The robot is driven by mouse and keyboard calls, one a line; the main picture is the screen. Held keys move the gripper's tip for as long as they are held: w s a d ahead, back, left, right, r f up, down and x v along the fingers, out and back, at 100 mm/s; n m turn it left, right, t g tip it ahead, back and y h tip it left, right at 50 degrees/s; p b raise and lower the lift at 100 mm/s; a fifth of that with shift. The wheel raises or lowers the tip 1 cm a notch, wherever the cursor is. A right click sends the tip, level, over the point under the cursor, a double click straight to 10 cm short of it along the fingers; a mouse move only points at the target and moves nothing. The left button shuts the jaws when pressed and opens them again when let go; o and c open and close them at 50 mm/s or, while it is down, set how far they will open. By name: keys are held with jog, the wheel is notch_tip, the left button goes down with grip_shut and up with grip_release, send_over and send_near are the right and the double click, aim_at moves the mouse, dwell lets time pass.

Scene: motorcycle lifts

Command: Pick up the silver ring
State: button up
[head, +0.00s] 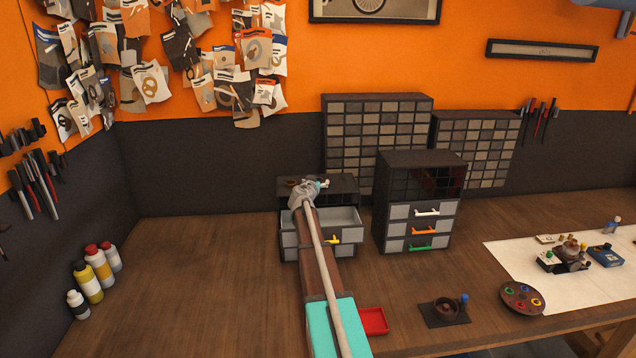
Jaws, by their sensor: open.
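I cannot make out a silver ring in the head view. My arm reaches from the bottom middle to a small dark drawer cabinet (348,187) on the workbench. My gripper (318,185) is at the far end of the arm, in front of the cabinet's top and above its pulled-out grey drawer (347,215). It is small and partly hidden by my wrist; it is open, with nothing seen held in it. The drawer has a yellow handle (333,240). My arm covers the drawer's left middle, so part of its inside is hidden.
A second cabinet (418,165) with white, orange and green handles stands close on the right. A red tray (373,321) lies near the front edge. Bottles (93,277) stand at left. A white mat (510,262) with parts lies at right. The bench left of the drawers is clear.

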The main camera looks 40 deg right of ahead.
jog(key=c, duration=1.3)
jog(key=shift+o, duration=0.2)
jog(key=shift+r, duration=0.1)
notch_tip(320, 180, up, 2)
jog(key=p, duration=0.2)
jog(key=shift+r+p, duration=0.25)
jog(key=shift+p, duration=0.1)
jog(key=s+a+r+p, duration=0.3)
jog(key=s+r+p, duration=0.7)
jog(key=s, duration=0.3)
jog(key=shift+s+r, duration=0.15)
jog(key=shift+s, duration=0.2)
